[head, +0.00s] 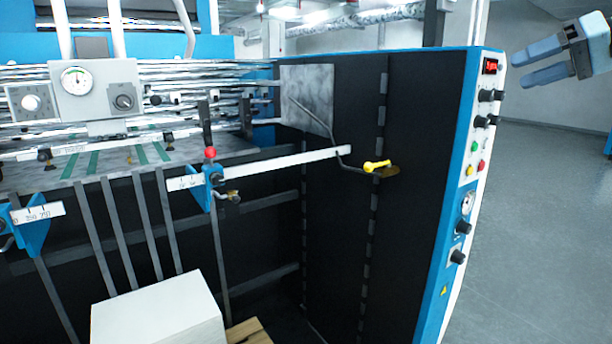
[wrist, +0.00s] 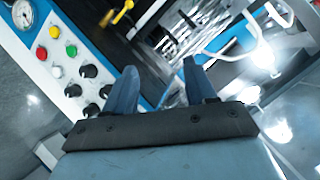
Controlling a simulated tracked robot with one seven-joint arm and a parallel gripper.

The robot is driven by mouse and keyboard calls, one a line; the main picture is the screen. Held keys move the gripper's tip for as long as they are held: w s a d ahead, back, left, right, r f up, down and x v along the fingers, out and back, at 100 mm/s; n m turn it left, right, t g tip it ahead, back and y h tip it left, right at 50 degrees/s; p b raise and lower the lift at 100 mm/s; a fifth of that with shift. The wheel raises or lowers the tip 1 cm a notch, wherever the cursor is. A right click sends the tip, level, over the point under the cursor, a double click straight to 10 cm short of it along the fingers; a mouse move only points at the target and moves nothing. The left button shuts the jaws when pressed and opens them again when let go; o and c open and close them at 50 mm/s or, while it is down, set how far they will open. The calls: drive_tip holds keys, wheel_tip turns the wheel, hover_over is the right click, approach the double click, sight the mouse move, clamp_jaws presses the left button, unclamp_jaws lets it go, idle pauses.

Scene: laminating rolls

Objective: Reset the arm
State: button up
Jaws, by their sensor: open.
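My gripper (head: 535,65) is at the upper right of the head view, in the air to the right of the machine's control panel (head: 467,170). Its two blue-grey fingers point left and are apart, with nothing between them. In the wrist view my gripper (wrist: 160,90) shows both fingers spread and empty. The control panel with its buttons and knobs (wrist: 68,55) lies to the left of the fingers, tilted in that view. My gripper does not appear to touch the machine.
A yellow-handled crank (head: 377,165) sticks out of the black side wall. A red-knobbed lever (head: 210,153) stands on a blue bracket. A white paper stack (head: 160,310) sits low in front. The grey floor (head: 550,240) right of the machine is clear.

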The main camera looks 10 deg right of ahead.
drive_tip(key=s+a+f+g+h, duration=0.15)
drive_tip(key=a+f, duration=0.25)
drive_tip(key=a, duration=0.9)
drive_tip(key=s+a+f+g+h, duration=0.1)
drive_tip(key=a+f+h, duration=0.2)
drive_tip(key=a+f, duration=0.4)
drive_tip(key=s+a+f+g+h, duration=0.1)
drive_tip(key=a+f+g+h, duration=0.1)
drive_tip(key=a+f, duration=0.6)
wheel_tip(320, 180, down, 7)
drive_tip(key=shift+r+n+h, duration=0.2)
drive_tip(key=shift+n+h, duration=0.1)
drive_tip(key=shift+h, duration=0.25)
